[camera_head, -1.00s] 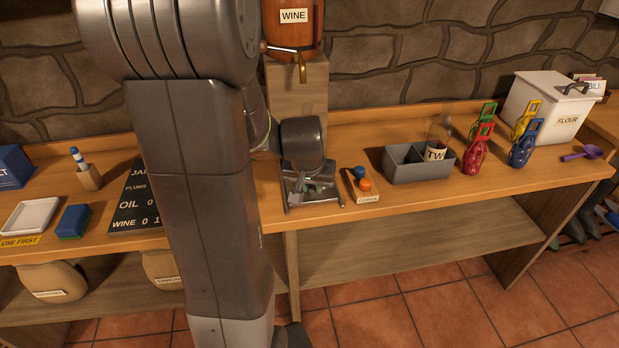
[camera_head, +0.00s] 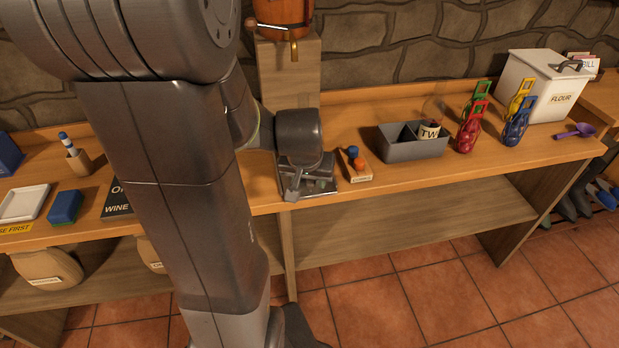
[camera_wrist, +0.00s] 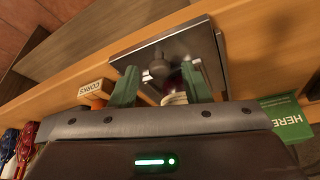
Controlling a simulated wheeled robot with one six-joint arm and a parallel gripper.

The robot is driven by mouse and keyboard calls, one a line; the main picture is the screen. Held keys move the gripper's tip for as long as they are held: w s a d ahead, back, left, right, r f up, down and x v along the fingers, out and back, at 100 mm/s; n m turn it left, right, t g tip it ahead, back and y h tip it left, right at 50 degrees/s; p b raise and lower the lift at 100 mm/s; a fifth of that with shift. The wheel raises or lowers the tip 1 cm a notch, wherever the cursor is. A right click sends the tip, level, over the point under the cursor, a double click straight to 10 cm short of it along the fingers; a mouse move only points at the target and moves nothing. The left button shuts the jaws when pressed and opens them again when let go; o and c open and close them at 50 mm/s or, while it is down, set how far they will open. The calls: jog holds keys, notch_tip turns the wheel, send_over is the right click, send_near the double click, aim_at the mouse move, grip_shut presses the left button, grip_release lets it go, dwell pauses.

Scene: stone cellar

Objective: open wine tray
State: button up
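The wine cask (camera_head: 285,12) stands on a wooden block at the back, its brass tap (camera_head: 294,48) pointing down. A flat grey metal tray (camera_head: 322,187) lies on the counter in front of the block, largely covered by my wrist. It also shows in the wrist view (camera_wrist: 205,45), as a shiny plate with a round-ended metal knob (camera_wrist: 160,69). My gripper (camera_wrist: 160,88) has its two green fingers apart, one on each side of the knob. Contact with the knob cannot be told. Something dark red and a pale ringed piece show between the fingers, partly hidden.
A small corks box (camera_head: 356,166) stands close right of the tray. A dark sign (camera_head: 117,203), a blue sponge and a white dish lie left.

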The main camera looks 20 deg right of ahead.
jog(key=p+v, duration=0.2)
jog(key=v, duration=1.2)
jog(key=shift+w+d+f, duration=0.1)
jog(key=shift+f, duration=0.05)
jog(key=b+x, duration=0.2)
jog(key=x, duration=1.1)
jog(key=shift+f, duration=0.35)
